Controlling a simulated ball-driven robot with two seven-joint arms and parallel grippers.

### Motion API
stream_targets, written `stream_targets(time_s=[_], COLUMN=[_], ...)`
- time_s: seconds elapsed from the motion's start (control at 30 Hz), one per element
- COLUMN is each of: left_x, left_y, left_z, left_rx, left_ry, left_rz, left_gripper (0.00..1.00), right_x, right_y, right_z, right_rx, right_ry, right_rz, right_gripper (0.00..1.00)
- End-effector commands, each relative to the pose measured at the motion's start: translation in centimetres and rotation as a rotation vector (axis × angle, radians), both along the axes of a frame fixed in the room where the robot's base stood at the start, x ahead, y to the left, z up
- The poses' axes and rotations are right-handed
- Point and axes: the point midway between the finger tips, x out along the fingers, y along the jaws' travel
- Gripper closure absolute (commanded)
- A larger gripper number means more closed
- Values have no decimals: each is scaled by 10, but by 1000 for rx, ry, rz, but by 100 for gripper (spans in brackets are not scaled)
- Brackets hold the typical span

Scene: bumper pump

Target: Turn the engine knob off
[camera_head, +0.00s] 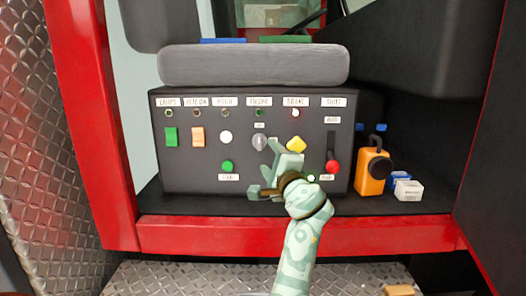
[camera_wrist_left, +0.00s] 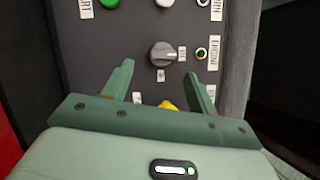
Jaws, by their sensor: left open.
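The engine knob (camera_head: 259,142) is a grey round knob on the dark control panel, below the ENGINE label. It also shows in the left wrist view (camera_wrist_left: 162,55), its white mark pointing toward the small label on the ENGINE side. A second small label (camera_wrist_left: 160,75) sits beside it. My left gripper (camera_head: 264,168) is open in front of the panel, just below and right of the knob. In the left wrist view its fingers (camera_wrist_left: 159,72) stand either side of the knob, which lies beyond the tips. No contact shows. My right gripper is not in view.

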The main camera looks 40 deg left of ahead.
Motion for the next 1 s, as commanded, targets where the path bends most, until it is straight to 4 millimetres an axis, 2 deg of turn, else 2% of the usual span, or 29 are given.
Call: stream_targets(time_s=[0.1, 0.3, 1.0], left_x=[-11, -20, -21], left_y=[-21, -37, -38], left_z=[-6, -8, -7], left_rx=[-3, -1, 0], left_ry=[2, 2, 2], left_rz=[0, 1, 1], left_gripper=[42, 42, 42], right_x=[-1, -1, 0], right_y=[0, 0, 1], right_z=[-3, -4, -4], right_rx=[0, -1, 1], right_ry=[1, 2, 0], right_rz=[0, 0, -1], right_gripper=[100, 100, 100])
